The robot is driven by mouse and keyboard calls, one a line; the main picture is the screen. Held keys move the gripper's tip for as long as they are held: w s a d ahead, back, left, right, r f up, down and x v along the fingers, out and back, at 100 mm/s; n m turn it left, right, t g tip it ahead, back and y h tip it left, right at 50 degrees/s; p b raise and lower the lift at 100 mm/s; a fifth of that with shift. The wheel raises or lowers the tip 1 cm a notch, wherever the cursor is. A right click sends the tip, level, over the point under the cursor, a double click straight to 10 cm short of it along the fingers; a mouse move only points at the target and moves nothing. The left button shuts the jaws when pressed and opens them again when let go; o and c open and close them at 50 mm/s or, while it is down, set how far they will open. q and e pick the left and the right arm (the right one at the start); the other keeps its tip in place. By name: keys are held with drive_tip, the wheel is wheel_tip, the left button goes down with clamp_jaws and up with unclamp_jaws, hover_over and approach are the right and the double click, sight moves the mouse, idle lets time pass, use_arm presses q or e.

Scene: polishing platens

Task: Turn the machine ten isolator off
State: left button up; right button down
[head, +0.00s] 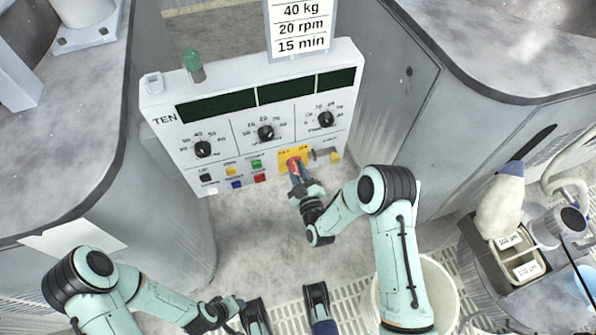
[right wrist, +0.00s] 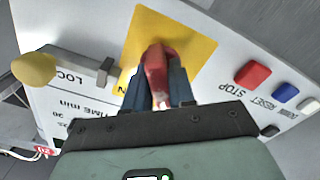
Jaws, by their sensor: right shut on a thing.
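The machine labelled TEN has a grey control panel (head: 220,125) facing me. Its isolator is a red rotary handle (head: 294,162) on a yellow plate (head: 283,156) at the panel's lower right. My right gripper (head: 295,168) is shut on the red handle. In the right wrist view the handle (right wrist: 157,72) sits between the two dark fingers, in front of the yellow plate (right wrist: 190,35). The fingers partly cover the handle and the plate's lettering, so I cannot tell its setting. My left gripper (head: 288,312) is open and empty, low in the head view, apart from the panel.
Knobs (head: 265,132) and coloured buttons (head: 231,171) lie left of the isolator. A lock-out lever (head: 326,155) and a yellow knob (right wrist: 33,68) sit beside it. A white bucket (head: 440,290) and a bottle tray (head: 515,262) stand at right. Grey machine bodies flank the panel.

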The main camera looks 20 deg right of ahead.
use_arm(q)
drive_tip(key=shift+w+a+f, duration=0.1)
drive_tip(key=shift+w, duration=0.05)
use_arm(e)
drive_tip(key=shift+n, duration=1.1)
drive_tip(key=shift+d+f, duration=0.1)
drive_tip(key=c, duration=1)
unclamp_jaws()
drive_tip(key=shift+c, duration=0.2)
drive_tip(key=shift+s, duration=0.1)
use_arm(q)
drive_tip(key=shift+w+a+f, duration=0.15)
drive_tip(key=shift+w+f, duration=0.1)
drive_tip(key=shift+w, duration=0.05)
use_arm(e)
drive_tip(key=s, duration=1.3)
drive_tip(key=shift+s+d, duration=0.15)
drive_tip(key=shift+d, duration=0.05)
